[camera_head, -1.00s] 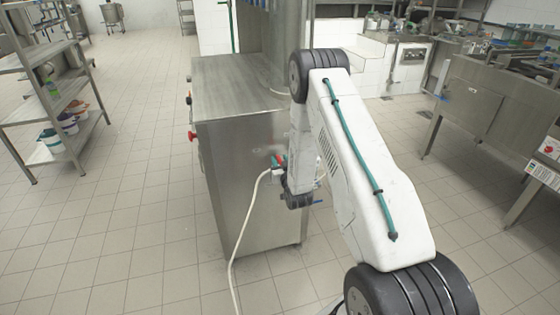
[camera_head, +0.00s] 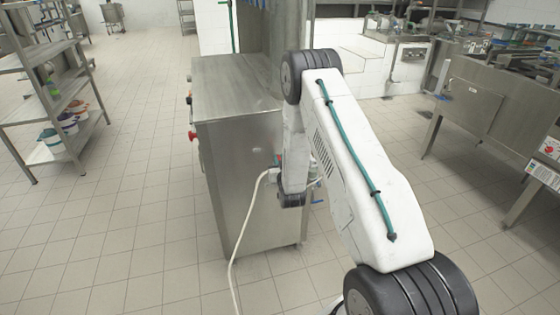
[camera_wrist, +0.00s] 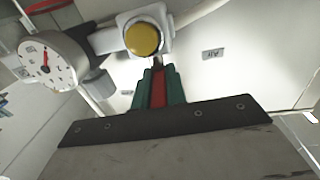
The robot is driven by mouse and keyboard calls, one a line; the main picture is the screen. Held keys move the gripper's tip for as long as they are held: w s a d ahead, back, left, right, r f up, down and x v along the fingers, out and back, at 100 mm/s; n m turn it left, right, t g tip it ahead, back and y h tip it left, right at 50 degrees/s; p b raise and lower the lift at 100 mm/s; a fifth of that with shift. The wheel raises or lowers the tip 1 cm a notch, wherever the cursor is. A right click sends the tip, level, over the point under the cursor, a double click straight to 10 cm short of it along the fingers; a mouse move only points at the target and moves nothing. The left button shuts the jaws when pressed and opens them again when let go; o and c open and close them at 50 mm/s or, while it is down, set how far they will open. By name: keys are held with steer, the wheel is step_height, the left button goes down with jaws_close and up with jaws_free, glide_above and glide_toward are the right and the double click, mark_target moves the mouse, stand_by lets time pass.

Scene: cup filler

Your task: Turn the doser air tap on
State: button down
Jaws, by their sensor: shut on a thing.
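In the wrist view my gripper (camera_wrist: 158,84) has its green fingers closed on a red lever (camera_wrist: 157,92), apparently the handle of the doser air tap. The lever lies between the two fingers and points towards the camera. Just beyond the fingertips is a pale fitting with a round yellow knob (camera_wrist: 143,38). A label reading AIR, upside down, (camera_wrist: 213,54) is on the panel to the right. In the head view my arm mostly hides the gripper and tap at the side of the steel cabinet (camera_head: 235,150).
A round pressure gauge (camera_wrist: 47,62) sits left of the fingers, close by. A white hose (camera_head: 238,240) runs from the cabinet side down to the floor. A shelf rack (camera_head: 60,100) stands left and a steel counter (camera_head: 490,105) right.

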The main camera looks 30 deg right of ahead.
steer(key=m+g+h, duration=0.1)
steer(key=h, duration=0.1)
steer(key=m+g+h, duration=0.1)
steer(key=m+h, duration=0.1)
steer(key=shift+w+a, duration=0.2)
steer(key=shift+a, duration=0.15)
steer(key=m+g+h, duration=0.1)
steer(key=g, duration=0.1)
steer(key=m+g+h, duration=0.3)
steer(key=h, duration=0.1)
steer(key=shift+w+a+m+g, duration=0.25)
steer(key=shift+w+m+g, duration=0.05)
steer(key=shift+m+g, duration=0.1)
steer(key=m+g, duration=0.1)
steer(key=g, duration=0.1)
steer(key=m+g+h, duration=0.1)
steer(key=m+g, duration=0.1)
steer(key=m+g+h, duration=0.1)
steer(key=g, duration=0.1)
steer(key=shift+w, duration=0.35)
steer(key=shift+w+m+g, duration=0.2)
steer(key=shift+m+g, duration=1.5)
steer(key=shift+g, duration=1.2)
steer(key=c, duration=1.4)
jaws_free()
steer(key=shift+d, duration=0.1)
steer(key=shift+c, duration=0.2)
